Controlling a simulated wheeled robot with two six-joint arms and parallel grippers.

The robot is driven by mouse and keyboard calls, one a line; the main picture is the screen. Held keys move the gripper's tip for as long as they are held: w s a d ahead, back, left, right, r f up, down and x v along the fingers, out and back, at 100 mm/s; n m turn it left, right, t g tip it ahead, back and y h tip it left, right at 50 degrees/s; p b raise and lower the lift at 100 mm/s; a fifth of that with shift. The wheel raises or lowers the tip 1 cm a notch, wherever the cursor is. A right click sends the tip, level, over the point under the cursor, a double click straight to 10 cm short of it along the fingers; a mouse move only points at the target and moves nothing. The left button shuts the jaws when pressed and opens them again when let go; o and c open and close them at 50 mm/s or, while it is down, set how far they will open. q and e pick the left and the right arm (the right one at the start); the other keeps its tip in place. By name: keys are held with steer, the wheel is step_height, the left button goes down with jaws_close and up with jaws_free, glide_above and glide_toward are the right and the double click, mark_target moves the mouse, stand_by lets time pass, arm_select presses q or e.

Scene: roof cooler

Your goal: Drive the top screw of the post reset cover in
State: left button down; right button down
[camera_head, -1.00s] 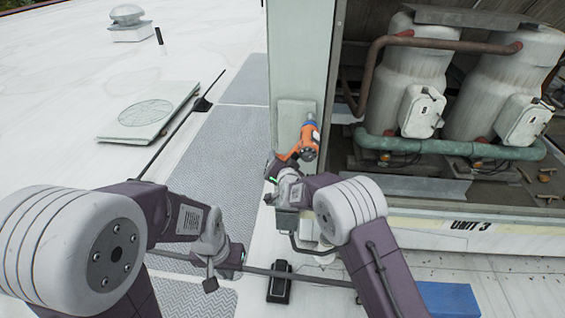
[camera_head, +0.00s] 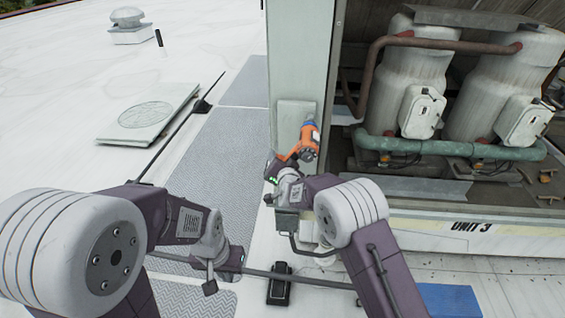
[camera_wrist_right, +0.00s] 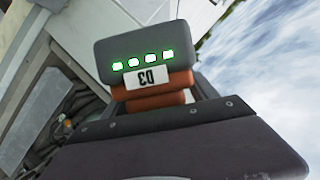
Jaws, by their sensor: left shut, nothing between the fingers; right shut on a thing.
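The post reset cover (camera_head: 294,113) is a pale plate on the grey-green corner post of the unit. My right gripper (camera_head: 284,168) is shut on an orange and black power driver (camera_head: 306,143), held up with its blue-collared nose close to the cover's face. In the right wrist view the driver's battery end (camera_wrist_right: 140,60) shows four green lights and the label D3. The top screw and the driver's tip are too small or hidden to make out, so contact cannot be told. My left gripper (camera_head: 211,285) is shut and empty, low over the roof at the left.
A dark rod on feet (camera_head: 279,285) crosses the roof in front. A blue block (camera_head: 448,299) lies at lower right. Grey walkway mats (camera_head: 225,150) lie left of the post.

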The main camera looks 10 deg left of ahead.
steer(key=shift+w+r+b, duration=0.3)
steer(key=shift+w+b, duration=0.05)
steer(key=shift+b, duration=0.2)
stand_by(1.0)
steer(key=shift+s, duration=0.1)
steer(key=shift+s+a+f, duration=0.1)
steer(key=shift+s+f, duration=0.05)
steer(key=shift+s, duration=0.2)
steer(key=shift+s+b, duration=1)
steer(key=shift+s, duration=2)
